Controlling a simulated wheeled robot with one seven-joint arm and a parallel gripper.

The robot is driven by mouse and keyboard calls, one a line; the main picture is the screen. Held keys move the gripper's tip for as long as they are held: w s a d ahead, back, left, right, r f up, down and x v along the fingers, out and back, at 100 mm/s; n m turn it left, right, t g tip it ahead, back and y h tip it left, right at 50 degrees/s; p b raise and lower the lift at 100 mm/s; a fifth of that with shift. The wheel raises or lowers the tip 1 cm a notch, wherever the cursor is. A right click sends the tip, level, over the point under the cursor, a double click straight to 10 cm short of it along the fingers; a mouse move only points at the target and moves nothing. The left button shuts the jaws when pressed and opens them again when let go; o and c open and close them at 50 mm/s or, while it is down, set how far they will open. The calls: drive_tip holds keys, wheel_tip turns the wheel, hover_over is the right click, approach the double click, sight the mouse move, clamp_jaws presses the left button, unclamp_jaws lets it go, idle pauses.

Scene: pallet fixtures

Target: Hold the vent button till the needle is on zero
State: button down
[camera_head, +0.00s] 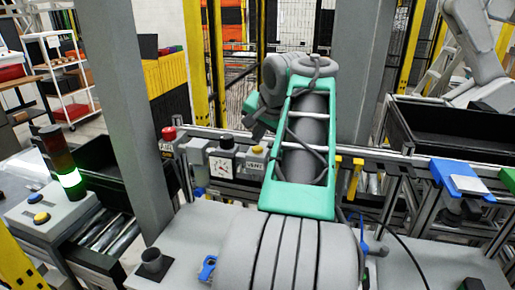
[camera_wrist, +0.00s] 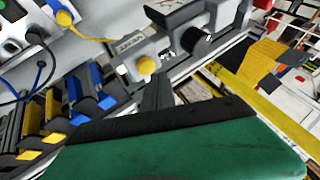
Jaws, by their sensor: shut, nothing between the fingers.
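The vent box (camera_head: 253,166) carries a white label and a yellow button (camera_head: 257,150) on the rail, left of my green arm link. In the wrist view the yellow button (camera_wrist: 147,65) sits on the grey labelled box (camera_wrist: 128,45). My gripper (camera_wrist: 157,80) is shut and empty, its dark fingertips just below the button in the picture. I cannot tell whether they touch it.
A red button box (camera_head: 169,140) stands left of the gauge. A grey post rises in front of the rail's left end. A lit green stack light (camera_head: 69,178) is at far left. A blue item (camera_head: 466,184) lies at right. Cables and yellow and blue parts (camera_wrist: 75,90) are near the wrist.

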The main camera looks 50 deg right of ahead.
sight(258, 148)
drive_tip(key=shift+f, duration=0.4)
drive_tip(key=shift+f+b, duration=0.4)
drive_tip(key=shift+f, duration=0.15)
idle(2.4)
idle(1.9)
drive_tip(key=shift+r+p, duration=1)
drive_tip(key=shift+p, duration=0.05)
wheel_tip(258, 148, up, 5)
drive_tip(key=p, duration=0.5)
drive_tip(key=shift+r, duration=0.1)
